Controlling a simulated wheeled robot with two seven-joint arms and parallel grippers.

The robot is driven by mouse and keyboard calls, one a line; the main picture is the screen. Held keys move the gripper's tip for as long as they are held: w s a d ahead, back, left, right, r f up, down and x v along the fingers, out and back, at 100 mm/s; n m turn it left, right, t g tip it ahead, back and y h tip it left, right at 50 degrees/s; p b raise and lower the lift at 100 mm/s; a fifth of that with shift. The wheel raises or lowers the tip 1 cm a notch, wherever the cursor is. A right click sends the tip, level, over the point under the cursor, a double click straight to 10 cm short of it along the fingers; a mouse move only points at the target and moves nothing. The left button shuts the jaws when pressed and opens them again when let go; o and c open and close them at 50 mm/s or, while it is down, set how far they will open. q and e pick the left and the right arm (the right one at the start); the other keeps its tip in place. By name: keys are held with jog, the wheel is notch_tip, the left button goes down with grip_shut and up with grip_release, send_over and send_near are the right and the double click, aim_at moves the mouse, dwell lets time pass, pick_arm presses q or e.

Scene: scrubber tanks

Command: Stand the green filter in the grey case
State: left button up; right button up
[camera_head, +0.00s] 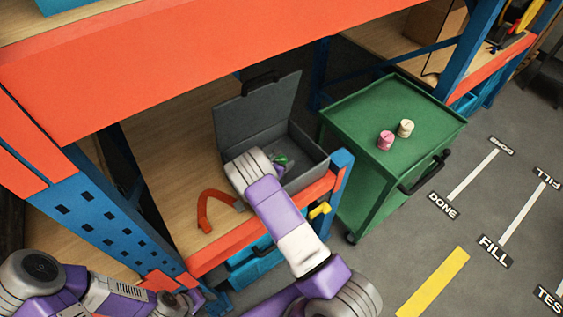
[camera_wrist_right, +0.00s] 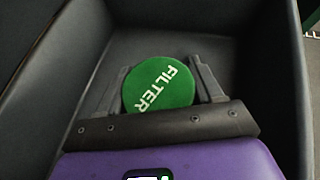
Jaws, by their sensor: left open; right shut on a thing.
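The green filter (camera_wrist_right: 158,84) shows its round, labelled end face to the right wrist camera. My right gripper (camera_wrist_right: 160,80) is shut on it, one finger on each side. Both are inside the grey case (camera_wrist_right: 60,65), between its dark walls. In the head view the grey case (camera_head: 312,165) stands open on the wooden shelf, lid raised at the back. A small bit of the green filter (camera_head: 280,160) shows there beside my right wrist. Whether the filter touches the case floor is hidden. My left gripper (camera_head: 192,300) is low at the left, open, partly hidden by the rack.
A red curved hose (camera_head: 205,208) lies on the shelf left of my right arm. The orange rack beam (camera_head: 200,45) and blue post (camera_head: 95,220) close in the shelf. A green cart (camera_head: 360,112) with a pink and a cream container stands at right.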

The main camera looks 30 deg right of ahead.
jog(key=shift+f, duration=0.15)
jog(key=shift+f+b, duration=0.6)
jog(key=shift+b, duration=0.1)
jog(key=o, duration=1)
jog(key=shift+o, duration=0.2)
jog(key=shift+r, duration=0.15)
jog(key=shift+r+p, duration=0.2)
jog(key=shift+p, duration=0.2)
jog(key=shift+r+p, duration=0.45)
jog(key=shift+p, duration=0.05)
jog(key=v, duration=1.2)
jog(key=shift+f, duration=0.2)
